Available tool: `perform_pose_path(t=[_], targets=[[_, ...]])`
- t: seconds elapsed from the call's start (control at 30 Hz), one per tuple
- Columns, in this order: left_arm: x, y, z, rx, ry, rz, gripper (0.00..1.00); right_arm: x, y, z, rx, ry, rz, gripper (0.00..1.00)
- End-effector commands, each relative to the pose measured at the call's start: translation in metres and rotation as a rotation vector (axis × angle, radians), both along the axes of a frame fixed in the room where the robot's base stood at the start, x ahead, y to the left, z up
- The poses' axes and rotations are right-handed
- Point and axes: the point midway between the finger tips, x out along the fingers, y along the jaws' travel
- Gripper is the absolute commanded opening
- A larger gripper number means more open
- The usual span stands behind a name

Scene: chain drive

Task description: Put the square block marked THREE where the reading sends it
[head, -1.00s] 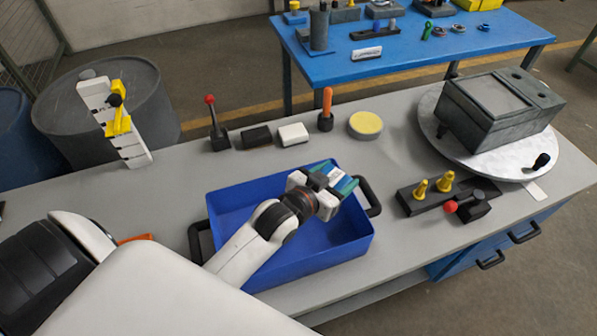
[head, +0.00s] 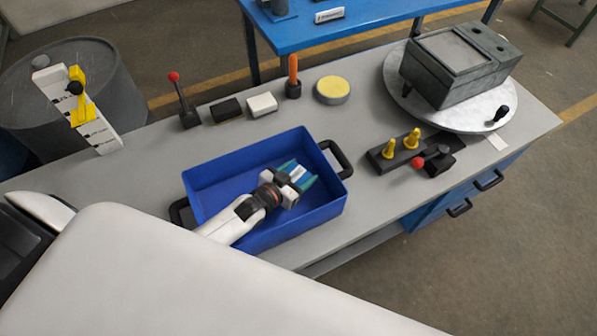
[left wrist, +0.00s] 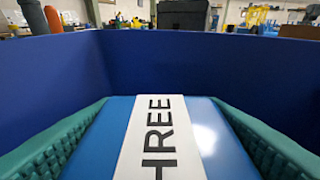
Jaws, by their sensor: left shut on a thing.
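The block marked THREE is blue with a white label; it fills the middle of the left wrist view (left wrist: 160,140) and shows small in the head view (head: 298,173). My left gripper (head: 300,178) is shut on it, with green ribbed pads pressed on both sides. The gripper and block are down inside the blue tray (head: 215,187), towards its right end. Whether the block touches the tray floor I cannot tell. A white scale board (head: 100,132) with a yellow slider (head: 80,108) stands at the left; its markings are too small to read. My right gripper is not in view.
Behind the tray stand a red-knobbed lever (head: 181,95), black and white blocks, an orange-handled tool (head: 293,75) and a yellow-topped disc (head: 332,90). To the right are a black base with yellow pegs (head: 388,150) and a grey box (head: 460,65) on a round turntable (head: 400,85).

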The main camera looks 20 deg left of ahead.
Motion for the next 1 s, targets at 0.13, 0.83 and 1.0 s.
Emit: perform_pose_path(t=[0.13, 0.83, 1.0], targets=[[0.001, 0.0, -0.002, -0.001, -0.004, 0.0, 0.24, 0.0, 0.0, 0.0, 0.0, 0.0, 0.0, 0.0], [0.0, 0.0, -0.015, 0.0, -0.001, 0.0, 0.67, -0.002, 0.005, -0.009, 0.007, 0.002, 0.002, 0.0], [0.0, 0.0, -0.015, 0.0, 0.0, 0.0, 0.85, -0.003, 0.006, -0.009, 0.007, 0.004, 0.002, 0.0]])
